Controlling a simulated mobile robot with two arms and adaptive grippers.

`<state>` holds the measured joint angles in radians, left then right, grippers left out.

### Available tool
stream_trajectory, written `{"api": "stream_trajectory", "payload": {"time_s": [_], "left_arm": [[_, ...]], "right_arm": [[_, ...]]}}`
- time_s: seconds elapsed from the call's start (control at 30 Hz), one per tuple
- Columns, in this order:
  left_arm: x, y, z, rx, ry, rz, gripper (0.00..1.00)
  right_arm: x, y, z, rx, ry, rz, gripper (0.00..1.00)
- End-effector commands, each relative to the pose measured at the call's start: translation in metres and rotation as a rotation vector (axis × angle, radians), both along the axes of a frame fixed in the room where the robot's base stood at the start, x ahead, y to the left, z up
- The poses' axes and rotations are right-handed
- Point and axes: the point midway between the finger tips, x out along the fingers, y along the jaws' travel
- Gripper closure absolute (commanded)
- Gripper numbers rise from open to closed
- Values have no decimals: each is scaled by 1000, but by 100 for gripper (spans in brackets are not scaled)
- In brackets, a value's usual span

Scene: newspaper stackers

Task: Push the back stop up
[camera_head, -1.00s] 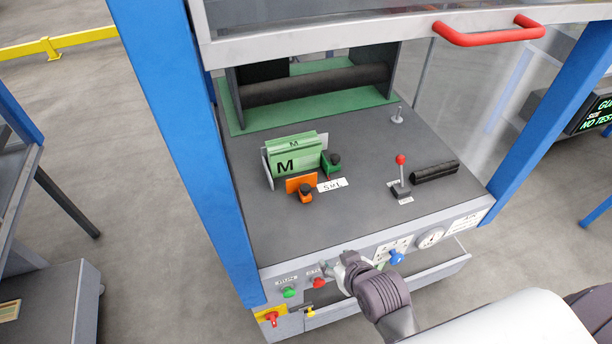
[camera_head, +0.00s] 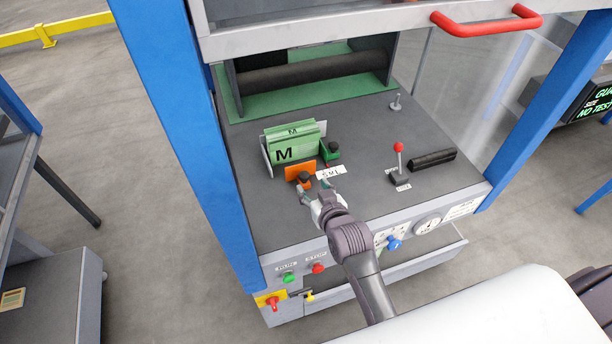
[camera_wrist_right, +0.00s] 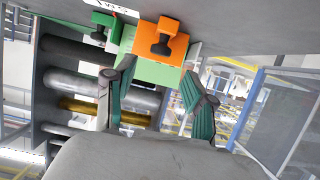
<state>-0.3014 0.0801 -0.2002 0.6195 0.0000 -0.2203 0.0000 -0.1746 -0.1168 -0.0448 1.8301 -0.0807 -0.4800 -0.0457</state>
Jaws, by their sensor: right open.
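A small orange stop (camera_head: 297,171) with a black knob stands upright on the dark deck, in front of a green block (camera_head: 292,144) marked M. A green stop (camera_head: 330,151) with a black knob is to its right. No label shows which one is the back stop. My right gripper (camera_head: 317,190) is open and empty, just in front of the orange stop and apart from it. In the right wrist view, the orange stop (camera_wrist_right: 165,40) lies beyond the open fingers (camera_wrist_right: 158,74), with the green stop (camera_wrist_right: 106,22) to its left. My left gripper is out of view.
A white S M L label (camera_head: 330,172) lies beside the stops. A red-knobbed lever (camera_head: 399,160) and a black bar (camera_head: 432,159) are on the right of the deck. Blue posts (camera_head: 185,130) flank the deck, and a raised guard with a red handle (camera_head: 490,25) is above.

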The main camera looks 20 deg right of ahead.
Motion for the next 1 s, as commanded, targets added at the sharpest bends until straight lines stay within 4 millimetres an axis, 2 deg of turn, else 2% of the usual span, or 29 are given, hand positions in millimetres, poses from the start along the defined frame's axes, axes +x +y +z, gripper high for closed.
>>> {"api": "stream_trajectory", "payload": {"time_s": [0.1,0.3,0.5,0.77,1.0], "left_arm": [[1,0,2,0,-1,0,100],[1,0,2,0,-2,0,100],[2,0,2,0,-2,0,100],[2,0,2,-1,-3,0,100],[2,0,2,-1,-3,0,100]], "right_arm": [[25,1,-9,0,0,0,45],[52,2,-21,0,1,0,45],[62,2,-26,0,0,0,45],[62,2,-26,0,1,0,45],[62,2,-26,0,1,0,85]]}}
